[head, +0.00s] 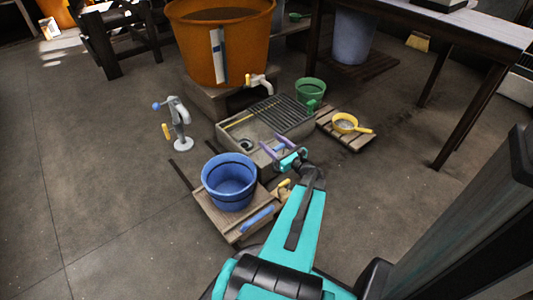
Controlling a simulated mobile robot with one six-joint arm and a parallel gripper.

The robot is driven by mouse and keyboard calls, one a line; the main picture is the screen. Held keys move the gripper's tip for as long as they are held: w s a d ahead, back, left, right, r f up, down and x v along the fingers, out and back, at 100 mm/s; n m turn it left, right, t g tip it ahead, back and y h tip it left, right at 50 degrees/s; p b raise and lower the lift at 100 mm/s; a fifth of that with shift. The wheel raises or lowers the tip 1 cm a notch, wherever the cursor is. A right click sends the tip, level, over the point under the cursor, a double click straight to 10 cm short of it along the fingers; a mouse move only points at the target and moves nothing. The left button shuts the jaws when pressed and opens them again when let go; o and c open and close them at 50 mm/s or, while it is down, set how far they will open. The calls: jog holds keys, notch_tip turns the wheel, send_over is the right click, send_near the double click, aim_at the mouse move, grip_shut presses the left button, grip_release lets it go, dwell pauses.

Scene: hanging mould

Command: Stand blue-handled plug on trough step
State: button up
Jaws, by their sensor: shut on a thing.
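The grey trough (284,126) stands on the floor below the orange tub's tap, with a slatted rack over its far part and a dark round drain (245,145) near its front left.
A blue bucket (229,184) stands on a wooden board in front of the trough. A grey tap stand (180,125) is at left. A green bucket (310,94) and a yellow pan (345,122) are at right. The orange tub (192,45) is behind. Floor at left is clear.

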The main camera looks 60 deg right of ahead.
jog(key=shift+s+d+f, duration=0.15)
jog(key=shift+s+d, duration=0.05)
jog(key=w+d+f+b, duration=0.1)
jog(key=w+d+b, duration=0.3)
jog(key=w+d, duration=0.5)
jog(key=shift+x, duration=1.05)
jog(key=shift+d+f, duration=0.15)
jog(key=shift+f, duration=0.05)
jog(key=shift+w+d+f+b, duration=0.1)
jog(key=shift+w+f+b, duration=0.05)
jog(key=shift+f+b, duration=0.4)
jog(key=shift+w+d+f+b, duration=0.2)
jog(key=shift+f+b, duration=0.15)
jog(key=shift+f, duration=0.3)
jog(key=shift+w+d+f+b, duration=0.1)
jog(key=shift+w+f+b, duration=0.05)
jog(key=shift+f+b, duration=0.4)
jog(key=shift+f, duration=0.2)
